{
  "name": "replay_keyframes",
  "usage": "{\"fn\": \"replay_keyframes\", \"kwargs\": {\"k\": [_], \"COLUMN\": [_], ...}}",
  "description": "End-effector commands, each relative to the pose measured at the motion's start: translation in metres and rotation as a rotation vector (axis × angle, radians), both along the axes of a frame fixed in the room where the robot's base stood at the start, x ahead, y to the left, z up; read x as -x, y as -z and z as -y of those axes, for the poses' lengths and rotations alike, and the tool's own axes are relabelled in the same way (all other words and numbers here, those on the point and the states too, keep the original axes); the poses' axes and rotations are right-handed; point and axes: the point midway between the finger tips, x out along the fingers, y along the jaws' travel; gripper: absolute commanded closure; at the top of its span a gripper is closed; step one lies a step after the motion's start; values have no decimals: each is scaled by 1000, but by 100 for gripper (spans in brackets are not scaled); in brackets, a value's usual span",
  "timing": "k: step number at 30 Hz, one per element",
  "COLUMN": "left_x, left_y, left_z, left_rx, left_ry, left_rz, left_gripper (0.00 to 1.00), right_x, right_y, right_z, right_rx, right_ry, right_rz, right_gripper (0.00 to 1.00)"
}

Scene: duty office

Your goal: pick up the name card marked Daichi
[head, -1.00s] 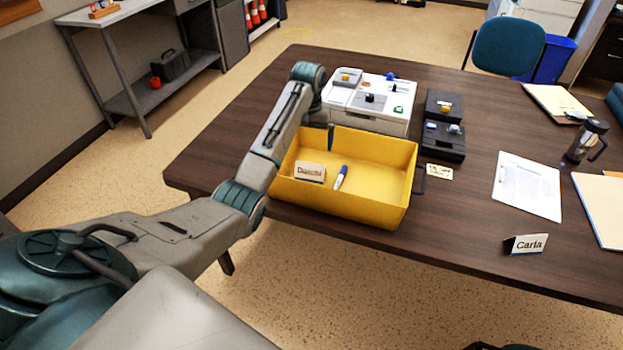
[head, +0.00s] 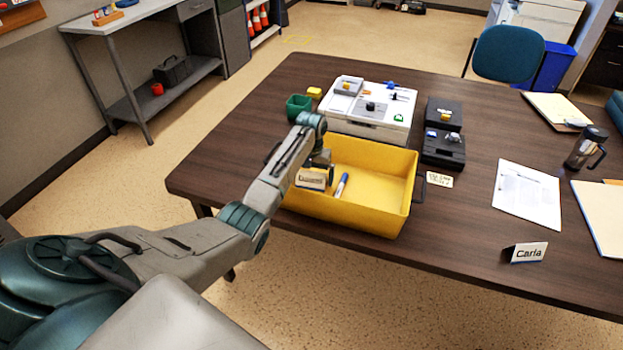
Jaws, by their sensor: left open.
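The white name card marked Daichi (head: 311,180) stands inside the yellow bin (head: 362,212), near its left end; its lettering is blurred. My left arm reaches in from the left over the bin's left wall. My left gripper (head: 321,161) is open, just above and behind the card's upper edge. The arm hides part of the gripper, so I cannot tell whether a finger touches the card. A blue-and-white marker (head: 341,186) lies in the bin just right of the card. My right gripper is not in view.
A white organizer (head: 368,118) with small items stands behind the bin. A green cup (head: 299,106) and yellow block (head: 314,92) stand at its left. Black boxes (head: 443,146) are to the right. A Carla card (head: 526,253) stands at the front right, with bare table around it.

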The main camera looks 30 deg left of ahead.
Motion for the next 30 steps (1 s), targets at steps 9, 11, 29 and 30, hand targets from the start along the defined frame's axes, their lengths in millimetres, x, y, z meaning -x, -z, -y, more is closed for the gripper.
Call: {"fn": "replay_keyframes", "kwargs": {"k": [9, 11, 29, 30], "left_x": [0, 0, -1, -1], "left_y": [1, 1, -44, -52], "left_z": [0, 0, -1, -1], "left_rx": [0, 0, 0, -1], "left_ry": [0, 0, 1, 1], "left_rz": [0, 0, 4, 6], "left_gripper": [16, 28, 36, 36], "right_x": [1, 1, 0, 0], "right_y": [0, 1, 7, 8], "right_z": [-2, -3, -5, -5], "right_rx": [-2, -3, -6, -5], "right_ry": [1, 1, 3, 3], "right_rz": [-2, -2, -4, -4], "right_gripper": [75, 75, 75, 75]}}
